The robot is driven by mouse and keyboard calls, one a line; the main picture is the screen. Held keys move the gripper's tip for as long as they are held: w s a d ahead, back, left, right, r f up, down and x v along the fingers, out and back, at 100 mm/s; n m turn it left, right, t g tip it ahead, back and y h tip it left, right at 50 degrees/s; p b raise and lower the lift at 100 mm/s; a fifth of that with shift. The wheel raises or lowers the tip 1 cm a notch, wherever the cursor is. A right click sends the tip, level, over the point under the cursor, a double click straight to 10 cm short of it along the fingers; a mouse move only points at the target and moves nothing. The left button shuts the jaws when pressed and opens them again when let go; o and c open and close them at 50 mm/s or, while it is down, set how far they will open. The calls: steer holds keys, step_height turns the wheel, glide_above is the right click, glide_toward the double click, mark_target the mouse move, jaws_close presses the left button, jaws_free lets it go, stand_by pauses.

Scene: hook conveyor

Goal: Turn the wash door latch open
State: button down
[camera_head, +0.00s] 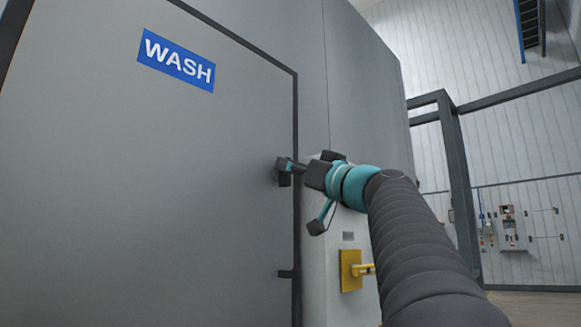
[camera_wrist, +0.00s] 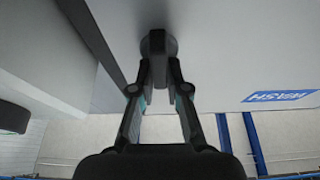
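The wash door (camera_head: 150,190) is a flat grey panel with a blue WASH sign (camera_head: 176,60), and it sits flush in its dark frame. The dark latch (camera_head: 282,170) is at the door's right edge. In the wrist view the latch (camera_wrist: 157,45) is a round base with a short bar pointing toward my gripper. My gripper (camera_head: 290,165) is at the latch. The finger pads' contact is partly hidden.
A yellow box (camera_head: 350,270) with a protruding part is on the pale wall below my gripper. A dark bracket (camera_head: 288,274) is on the door edge lower down. A dark frame post (camera_head: 457,180) and a wall panel (camera_head: 510,228) stand farther right.

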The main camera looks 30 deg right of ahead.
steer(key=shift+m+h, duration=0.3)
steer(key=shift+m, duration=0.3)
steer(key=m+g+h+p, duration=0.1)
steer(key=m+h, duration=0.1)
steer(key=m, duration=0.5)
steer(key=m+g+h+p, duration=0.1)
steer(key=m+h+p, duration=0.1)
steer(key=m, duration=0.5)
steer(key=d+f+m+g+h+p, duration=0.1)
steer(key=m+h, duration=0.3)
steer(key=m, duration=0.3)
steer(key=shift+w, duration=0.15)
steer(key=c, duration=1.2)
jaws_free()
steer(key=shift+o, duration=0.2)
